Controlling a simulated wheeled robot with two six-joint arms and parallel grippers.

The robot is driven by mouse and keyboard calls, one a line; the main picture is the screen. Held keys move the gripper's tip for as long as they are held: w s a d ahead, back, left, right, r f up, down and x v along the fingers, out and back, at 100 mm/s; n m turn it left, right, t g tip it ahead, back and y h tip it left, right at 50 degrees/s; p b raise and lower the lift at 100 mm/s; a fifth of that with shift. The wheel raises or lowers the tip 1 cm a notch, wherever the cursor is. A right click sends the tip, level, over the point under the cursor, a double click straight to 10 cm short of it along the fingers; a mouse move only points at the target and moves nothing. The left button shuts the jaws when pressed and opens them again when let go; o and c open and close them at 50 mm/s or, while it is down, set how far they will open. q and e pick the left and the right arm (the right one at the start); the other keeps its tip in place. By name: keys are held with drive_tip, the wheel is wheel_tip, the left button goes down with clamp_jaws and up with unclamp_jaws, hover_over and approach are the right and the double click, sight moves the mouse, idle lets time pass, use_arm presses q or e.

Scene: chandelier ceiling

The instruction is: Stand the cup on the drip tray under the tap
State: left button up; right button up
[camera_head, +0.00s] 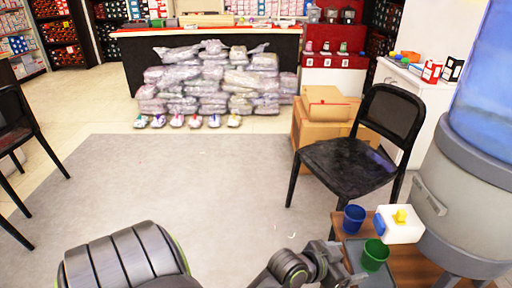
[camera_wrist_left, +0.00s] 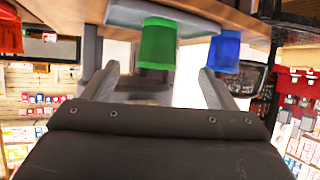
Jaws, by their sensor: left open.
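A green cup (camera_head: 375,254) stands upright at a grey tray (camera_head: 352,252) on a small wooden table (camera_head: 412,262). A blue cup (camera_head: 354,219) stands just behind it. A white box-like thing with a yellow top piece (camera_head: 401,222) and a blue part stands to the right; I cannot tell if it carries the tap. My left gripper (camera_head: 345,262) is open and empty, beside the tray and left of the green cup. In the left wrist view, which is upside down, the green cup (camera_wrist_left: 158,45) appears ahead between the open fingers (camera_wrist_left: 160,82), and the blue cup (camera_wrist_left: 224,50) lies beyond the finger at right.
A large water cooler (camera_head: 455,190) with a blue bottle stands close at the right. A black chair (camera_head: 345,165) is behind the table, with cardboard boxes (camera_head: 322,125) behind it. The grey carpet (camera_head: 190,190) in the middle is clear.

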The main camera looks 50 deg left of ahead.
use_arm(q)
drive_tip(key=s+a+f+n+g+y, duration=0.1)
drive_tip(key=s+f+g, duration=0.4)
drive_tip(key=s+f, duration=0.5)
drive_tip(key=s+a+f+n+g+y, duration=0.2)
drive_tip(key=s+f, duration=0.8)
drive_tip(key=s, duration=0.8)
drive_tip(key=a+n+g, duration=0.1)
drive_tip(key=a+g, duration=0.1)
drive_tip(key=g, duration=0.1)
drive_tip(key=shift+s+a+f+g, duration=0.3)
drive_tip(key=shift+a+g, duration=0.05)
drive_tip(key=shift+g, duration=0.05)
drive_tip(key=shift+p, duration=0.3)
